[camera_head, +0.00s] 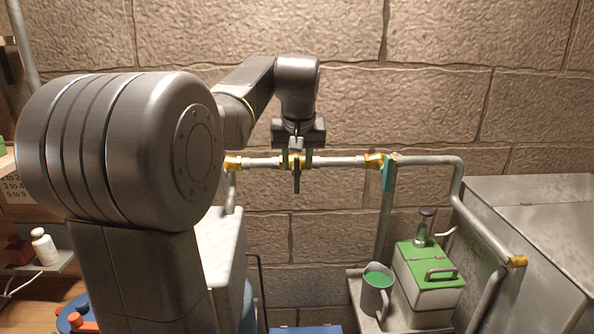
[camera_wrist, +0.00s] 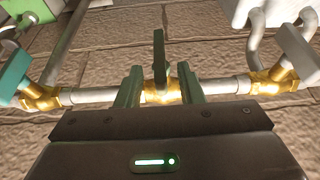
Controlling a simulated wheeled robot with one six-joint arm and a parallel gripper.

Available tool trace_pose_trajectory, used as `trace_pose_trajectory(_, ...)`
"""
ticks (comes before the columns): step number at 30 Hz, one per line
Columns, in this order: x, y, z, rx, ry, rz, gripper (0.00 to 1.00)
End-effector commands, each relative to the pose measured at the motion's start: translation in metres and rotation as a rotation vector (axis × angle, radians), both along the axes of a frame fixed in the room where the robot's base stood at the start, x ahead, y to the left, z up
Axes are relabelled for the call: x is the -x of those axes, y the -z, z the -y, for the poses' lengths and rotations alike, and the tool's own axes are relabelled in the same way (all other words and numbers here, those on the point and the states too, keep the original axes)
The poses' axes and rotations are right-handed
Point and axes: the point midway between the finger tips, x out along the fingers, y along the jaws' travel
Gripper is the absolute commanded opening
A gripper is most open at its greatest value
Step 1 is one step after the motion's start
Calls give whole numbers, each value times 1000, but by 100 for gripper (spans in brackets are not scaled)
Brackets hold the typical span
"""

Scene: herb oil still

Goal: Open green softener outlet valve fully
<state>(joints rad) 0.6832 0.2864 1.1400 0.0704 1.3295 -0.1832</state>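The green softener outlet valve appears to be the middle valve on the horizontal pipe (camera_head: 340,162). Its dark green lever handle (camera_head: 296,180) hangs down, crosswise to the pipe. In the wrist view the handle (camera_wrist: 159,52) points up over a brass body (camera_wrist: 166,88). My gripper (camera_head: 296,158) is at the pipe, in front of this valve. In the wrist view my gripper (camera_wrist: 159,72) is open, with one green finger on each side of the valve. Gaps show between both fingers and the handle, so it is not gripped. The fingers hide some of the pipe.
A teal-handled valve (camera_head: 388,172) sits right along the pipe; it also shows at left in the wrist view (camera_wrist: 14,74). Another brass fitting (camera_head: 233,163) is at left. Below right stand a green-topped box (camera_head: 430,265) and a mug (camera_head: 376,290). A stone wall (camera_head: 440,100) is behind.

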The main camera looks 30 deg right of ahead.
Motion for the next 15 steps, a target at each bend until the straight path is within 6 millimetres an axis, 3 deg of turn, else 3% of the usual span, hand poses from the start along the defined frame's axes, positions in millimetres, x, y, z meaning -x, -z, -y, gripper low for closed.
trace_pose_trajectory(6,-11,29,6,-1,0,-2,34)
trace_pose_trajectory(15,-14,39,8,0,0,1,34)
